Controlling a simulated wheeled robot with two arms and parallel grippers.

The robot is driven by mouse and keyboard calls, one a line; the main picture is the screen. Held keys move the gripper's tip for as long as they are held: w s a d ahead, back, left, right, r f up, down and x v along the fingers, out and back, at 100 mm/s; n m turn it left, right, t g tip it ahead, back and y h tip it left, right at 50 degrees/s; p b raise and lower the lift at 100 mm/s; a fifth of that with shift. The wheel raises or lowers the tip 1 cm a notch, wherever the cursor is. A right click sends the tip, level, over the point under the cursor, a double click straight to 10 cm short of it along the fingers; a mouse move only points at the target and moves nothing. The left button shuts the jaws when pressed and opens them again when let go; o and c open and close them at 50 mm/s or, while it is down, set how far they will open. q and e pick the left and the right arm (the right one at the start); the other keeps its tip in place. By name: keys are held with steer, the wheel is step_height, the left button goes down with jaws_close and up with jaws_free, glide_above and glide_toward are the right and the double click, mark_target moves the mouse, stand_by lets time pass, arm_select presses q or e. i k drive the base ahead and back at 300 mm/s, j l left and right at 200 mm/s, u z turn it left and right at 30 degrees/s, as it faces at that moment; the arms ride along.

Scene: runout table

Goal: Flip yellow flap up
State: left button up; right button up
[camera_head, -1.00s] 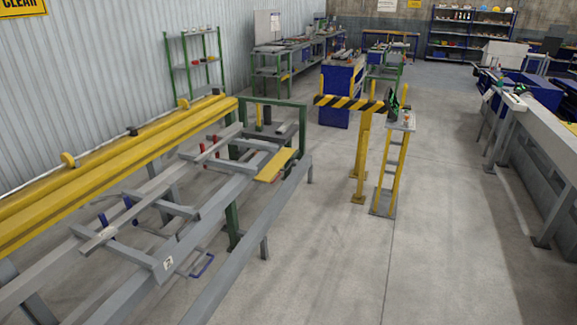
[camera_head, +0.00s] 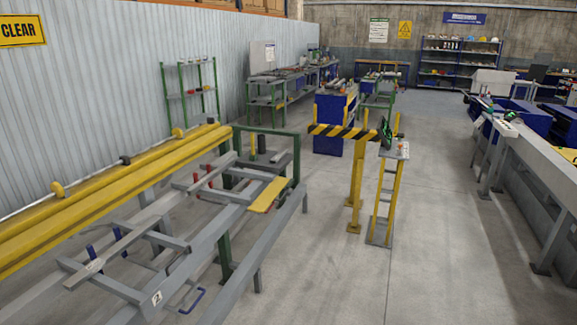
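The yellow flap (camera_head: 268,195) is a small flat yellow plate near the far right end of the grey runout table (camera_head: 213,242). It looks to lie nearly flat, with its outer end by the long grey side rail. Neither of my grippers shows in the head view, and nothing touches the flap.
Long yellow beams (camera_head: 110,195) run along the table's left side. A green frame (camera_head: 298,160) stands at its far end. A black and yellow striped barrier (camera_head: 343,132) and a yellow-sided stand (camera_head: 386,200) are right of the table. The grey floor (camera_head: 450,270) between them and the right-hand bench (camera_head: 545,185) is clear.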

mark_target(266, 198)
steer(key=i+l+z, duration=0.25)
steer(key=i, duration=0.75)
steer(key=i+z, duration=0.25)
steer(key=i, duration=0.75)
steer(key=i+u, duration=0.1)
steer(key=i, duration=0.4)
steer(key=i+l+u, duration=0.1)
steer(key=i, duration=0.35)
steer(key=i+l+u, duration=0.15)
steer(key=i, duration=0.35)
steer(key=i+l+u, duration=0.1)
steer(key=i, duration=0.4)
steer(key=i+l+u, duration=0.1)
steer(key=i+l, duration=0.2)
steer(key=i, duration=0.15)
